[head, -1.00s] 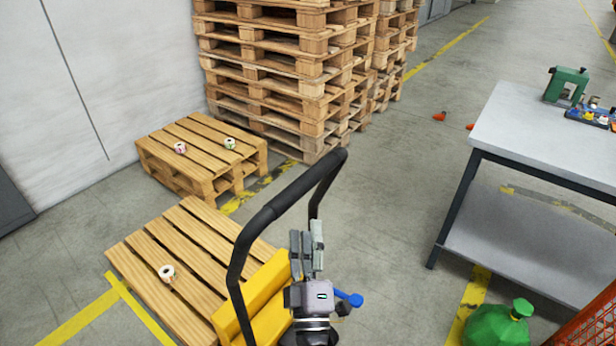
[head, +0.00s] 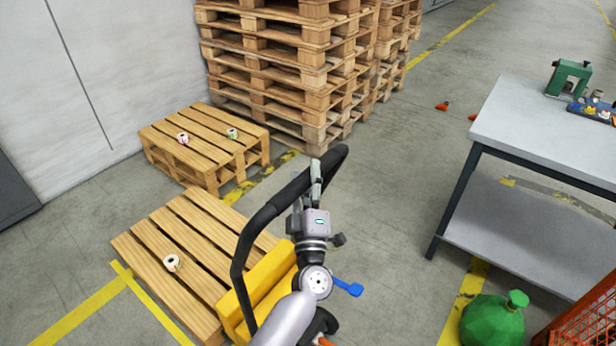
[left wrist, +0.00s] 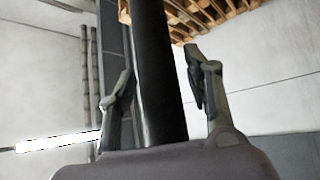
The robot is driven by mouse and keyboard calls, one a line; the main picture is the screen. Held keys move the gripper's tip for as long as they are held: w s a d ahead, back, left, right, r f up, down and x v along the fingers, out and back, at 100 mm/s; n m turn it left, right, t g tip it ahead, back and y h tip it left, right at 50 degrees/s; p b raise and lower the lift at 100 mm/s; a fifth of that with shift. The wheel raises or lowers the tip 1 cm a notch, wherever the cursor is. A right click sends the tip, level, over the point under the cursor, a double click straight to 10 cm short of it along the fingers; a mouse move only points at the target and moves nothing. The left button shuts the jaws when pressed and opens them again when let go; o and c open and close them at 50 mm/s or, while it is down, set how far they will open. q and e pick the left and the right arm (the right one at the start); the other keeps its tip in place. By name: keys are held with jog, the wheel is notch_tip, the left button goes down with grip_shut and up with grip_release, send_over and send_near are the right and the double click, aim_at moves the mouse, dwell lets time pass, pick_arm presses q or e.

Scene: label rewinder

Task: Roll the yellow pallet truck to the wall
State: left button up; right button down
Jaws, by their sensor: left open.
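The yellow pallet truck (head: 268,282) stands at the lower middle of the head view, with its black handle loop (head: 258,222) rising above it. A wooden pallet (head: 150,245) with a small label roll (head: 171,263) on it lies directly beyond the truck body. My left gripper (head: 315,180) is at the upper bar of the handle. In the left wrist view the black handle bar (left wrist: 160,75) runs between the two fingers of this open gripper (left wrist: 162,100), with a gap on both sides. The wall (head: 75,85) is at the left. My right gripper is not in view.
A low pallet (head: 205,168) with two label rolls stands by the wall, beside a tall pallet stack (head: 285,65). A grey table (head: 550,130) stands at the right. A green bag (head: 493,322) and an orange crate (head: 590,325) are at lower right. Floor between is clear.

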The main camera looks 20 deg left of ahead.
pick_arm(q)
jog(key=shift+c, duration=0.5)
grip_shut()
